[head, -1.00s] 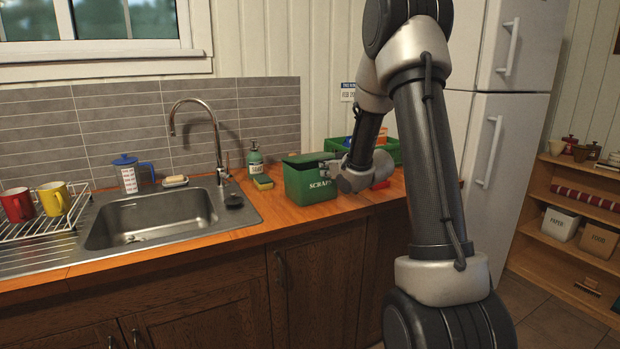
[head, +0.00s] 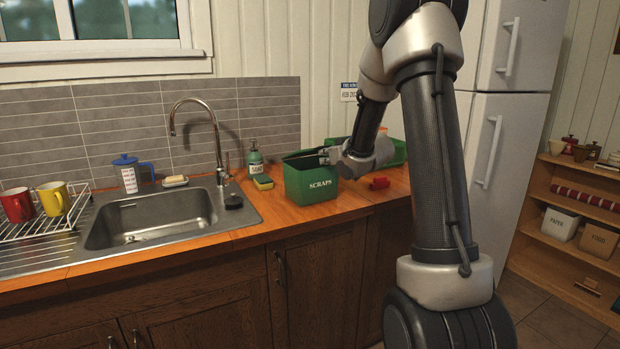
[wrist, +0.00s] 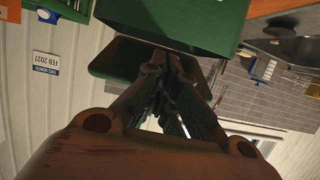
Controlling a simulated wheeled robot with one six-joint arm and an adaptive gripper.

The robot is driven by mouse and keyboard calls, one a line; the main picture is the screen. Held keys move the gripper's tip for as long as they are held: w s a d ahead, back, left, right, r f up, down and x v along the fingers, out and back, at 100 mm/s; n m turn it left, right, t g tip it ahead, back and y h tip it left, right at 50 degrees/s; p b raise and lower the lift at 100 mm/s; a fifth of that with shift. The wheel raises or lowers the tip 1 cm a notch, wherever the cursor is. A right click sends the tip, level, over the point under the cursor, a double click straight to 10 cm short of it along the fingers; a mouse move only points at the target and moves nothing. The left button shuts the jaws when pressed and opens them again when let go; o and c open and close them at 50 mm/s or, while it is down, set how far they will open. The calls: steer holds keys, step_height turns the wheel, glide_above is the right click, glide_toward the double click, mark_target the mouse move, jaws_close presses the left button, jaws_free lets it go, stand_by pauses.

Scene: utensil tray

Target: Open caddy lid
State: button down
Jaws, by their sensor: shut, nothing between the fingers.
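The green caddy (head: 311,186) marked SCRAPS stands upright on the wooden counter, right of the sink. Its lid (head: 303,154) shows only as a thin dark strip above the rim in the head view. In the upside-down wrist view, the caddy body (wrist: 180,22) is at the top and the dark green lid (wrist: 112,62) stands tilted up from the rim. My gripper (head: 328,155) is at the caddy's upper right edge. In the wrist view my fingers (wrist: 167,62) are together and empty, overlapping the lid. Whether they touch it cannot be told.
A yellow-green sponge (head: 263,182) and a soap bottle (head: 255,160) stand close left of the caddy. A red object (head: 379,182) lies to its right. A green bin (head: 399,153) is behind my arm.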

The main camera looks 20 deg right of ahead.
steer(key=shift+w+a+r, duration=0.1)
steer(key=shift+w+r, duration=0.25)
steer(key=shift+r, duration=0.5)
steer(key=shift+w+r, duration=0.3)
steer(key=shift+r, duration=0.55)
steer(key=shift+w+r, duration=0.35)
steer(key=shift+r, duration=0.2)
steer(key=shift+w+r, duration=0.3)
steer(key=shift+r, duration=0.2)
steer(key=shift+w+a+r, duration=0.2)
steer(key=shift+w+r, duration=1.5)
steer(key=shift+r, duration=0.05)
steer(key=w+r, duration=0.3)
steer(key=w, duration=0.5)
steer(key=shift+w+a+r, duration=0.25)
steer(key=shift+w+a, duration=0.05)
steer(key=shift+a, duration=0.05)
steer(key=shift+r+x, duration=0.25)
steer(key=shift+x, duration=0.9)
steer(key=shift+r+x, duration=0.25)
steer(key=shift+x, duration=0.85)
steer(key=v, duration=1)
steer(key=shift+f, duration=0.4)
